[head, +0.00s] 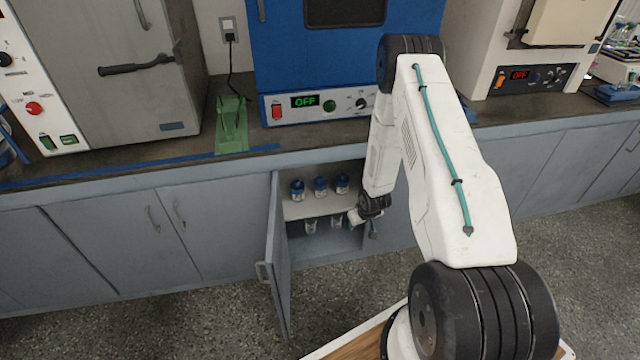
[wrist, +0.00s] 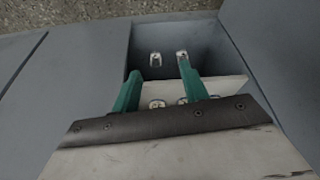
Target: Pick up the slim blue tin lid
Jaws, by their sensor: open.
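I cannot make out a separate slim blue tin lid in either view. In the head view, several clear jars with blue tops (head: 320,186) stand upright on the shelf (head: 310,207) of an open cabinet. My gripper (wrist: 159,66) is open, with its two teal fingers apart and nothing visible held between them. In the head view my gripper is at the right side of the cabinet opening, below and right of the blue-topped jars, and is partly hidden by its own wrist.
Clear glassware (head: 310,227) stands below the shelf; some glassware (wrist: 156,59) shows beyond my fingers. The cabinet door (head: 279,260) stands open at the left of the opening. The counter edge (head: 330,150) runs above, with a blue oven (head: 345,60) on it.

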